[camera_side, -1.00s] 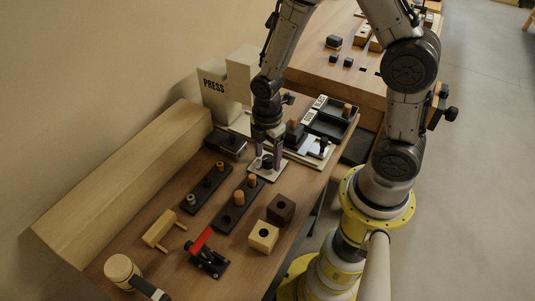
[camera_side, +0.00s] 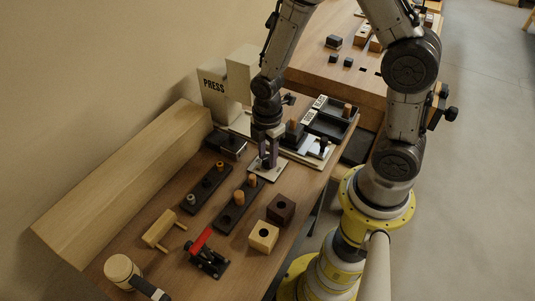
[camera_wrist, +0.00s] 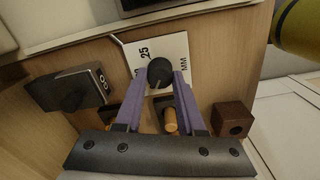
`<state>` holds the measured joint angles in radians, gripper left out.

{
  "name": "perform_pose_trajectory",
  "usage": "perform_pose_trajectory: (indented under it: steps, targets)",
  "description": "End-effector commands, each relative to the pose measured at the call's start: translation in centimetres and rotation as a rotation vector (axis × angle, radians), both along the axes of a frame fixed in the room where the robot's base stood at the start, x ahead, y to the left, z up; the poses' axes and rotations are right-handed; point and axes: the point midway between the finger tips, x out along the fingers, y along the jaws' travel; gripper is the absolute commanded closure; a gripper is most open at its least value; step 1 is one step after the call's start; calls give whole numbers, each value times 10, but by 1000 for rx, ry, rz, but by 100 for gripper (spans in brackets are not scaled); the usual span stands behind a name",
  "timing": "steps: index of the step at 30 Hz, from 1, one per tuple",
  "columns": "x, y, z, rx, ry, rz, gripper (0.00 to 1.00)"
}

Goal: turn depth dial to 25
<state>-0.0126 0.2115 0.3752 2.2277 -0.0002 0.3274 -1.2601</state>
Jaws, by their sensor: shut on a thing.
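The depth dial is a round black knob (camera_wrist: 160,72) on a white plate (camera_wrist: 173,46). The plate carries the printed marks "25" (camera_wrist: 144,52) and "MM" (camera_wrist: 185,65), and part of another number at its left edge. A small light mark shows on the knob, but I cannot read its setting surely. My gripper (camera_wrist: 160,78) has its two purple fingers shut on the knob, one on each side. In the side view, my gripper (camera_side: 268,163) points down over the white plate (camera_side: 280,172), and the fingers mostly hide the knob.
A black box (camera_side: 226,143) stands left of the plate. A dark block with pegs (camera_side: 240,202), a dark brown cube (camera_side: 280,209) and a light wooden cube (camera_side: 263,236) lie nearer the front. Black trays (camera_side: 330,121) are behind at right. A red-handled clamp (camera_side: 205,252) stands at the front.

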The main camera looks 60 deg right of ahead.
Motion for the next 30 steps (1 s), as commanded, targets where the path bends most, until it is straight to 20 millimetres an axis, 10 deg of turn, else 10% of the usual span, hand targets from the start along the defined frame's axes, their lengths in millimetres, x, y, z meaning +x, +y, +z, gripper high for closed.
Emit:
perform_pose_trajectory:
  steps: [30]
  targets:
    - [2, -1, 1, 1, -2, -861, 100]
